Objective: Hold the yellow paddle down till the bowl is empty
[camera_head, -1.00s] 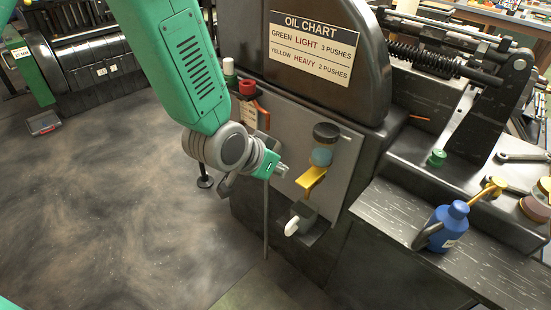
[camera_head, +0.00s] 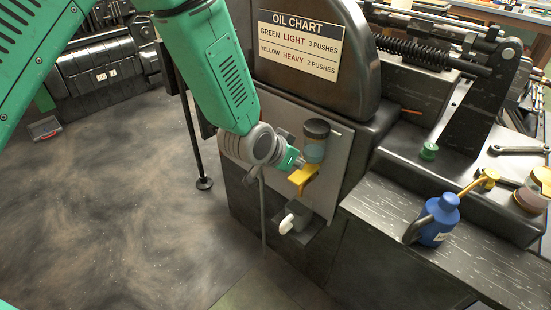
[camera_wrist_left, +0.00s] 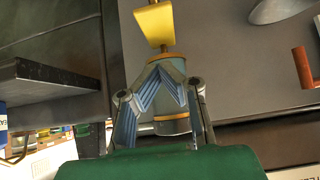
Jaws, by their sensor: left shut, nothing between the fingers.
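The yellow paddle (camera_head: 303,179) sticks out from the grey panel below a clear bluish bowl (camera_head: 314,151) with a dark cap. In the left wrist view the paddle (camera_wrist_left: 154,24) is just beyond my fingertips, and the bowl (camera_wrist_left: 173,126) shows behind the fingers. My left gripper (camera_head: 300,163) is shut and empty, its tip close to the paddle's upper side beneath the bowl. It also shows in the left wrist view (camera_wrist_left: 165,68). I cannot tell whether it touches the paddle. My right gripper is not in view.
An oil chart sign (camera_head: 299,45) is above the panel. A blue oil can (camera_head: 438,219) and a green knob (camera_head: 429,150) are at right.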

